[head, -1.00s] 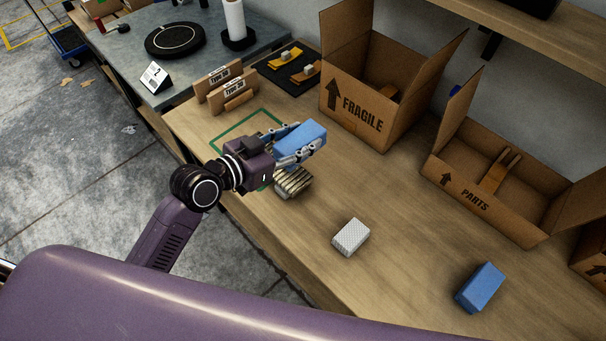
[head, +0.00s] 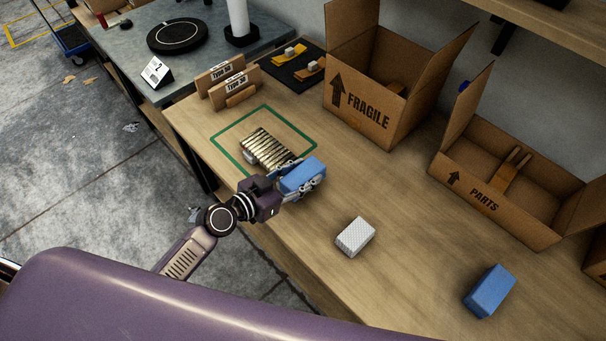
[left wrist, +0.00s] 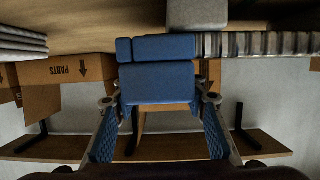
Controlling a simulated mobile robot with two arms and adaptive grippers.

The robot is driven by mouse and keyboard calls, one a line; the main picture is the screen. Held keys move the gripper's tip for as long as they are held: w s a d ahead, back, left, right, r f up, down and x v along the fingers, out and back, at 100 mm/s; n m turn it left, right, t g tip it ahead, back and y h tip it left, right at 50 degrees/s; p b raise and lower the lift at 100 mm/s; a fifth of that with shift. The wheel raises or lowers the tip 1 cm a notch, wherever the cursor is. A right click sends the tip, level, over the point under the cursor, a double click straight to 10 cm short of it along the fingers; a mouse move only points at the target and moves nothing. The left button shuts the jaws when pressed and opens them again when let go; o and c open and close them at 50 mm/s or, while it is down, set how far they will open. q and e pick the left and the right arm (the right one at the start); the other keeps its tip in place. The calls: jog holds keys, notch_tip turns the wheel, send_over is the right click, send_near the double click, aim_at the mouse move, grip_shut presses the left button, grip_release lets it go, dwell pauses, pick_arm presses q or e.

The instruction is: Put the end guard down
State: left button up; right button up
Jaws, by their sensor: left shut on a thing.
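The end guard is a blue block (head: 301,177), held in my left gripper (head: 300,186) at the lower right corner of a green outline (head: 231,158) on the wooden table. The left wrist view shows the blue block (left wrist: 157,82) between both fingers (left wrist: 157,104), with the gripper shut on it. A ribbed stack of metallic slats (head: 266,149) lies inside the outline, just up and left of the block. Whether the block touches the stack or the table is not clear. My right gripper is not in view.
A white dotted block (head: 355,237) and another blue block (head: 489,291) sit on the table to the right. Open cartons marked FRAGILE (head: 369,113) and PARTS (head: 478,200) stand along the back. Bare table lies between them and my gripper.

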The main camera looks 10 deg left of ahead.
pick_arm(q)
jog(key=shift+f, duration=0.1)
jog(key=o, duration=0.9)
jog(key=shift+o, duration=0.2)
jog(key=shift+r, duration=0.2)
jog(key=shift+s+a, duration=0.2)
jog(key=shift+s, duration=0.1)
jog(key=b+v, duration=0.2)
jog(key=v, duration=0.9)
jog(key=shift+r+b, duration=0.2)
jog(key=shift+b, duration=0.2)
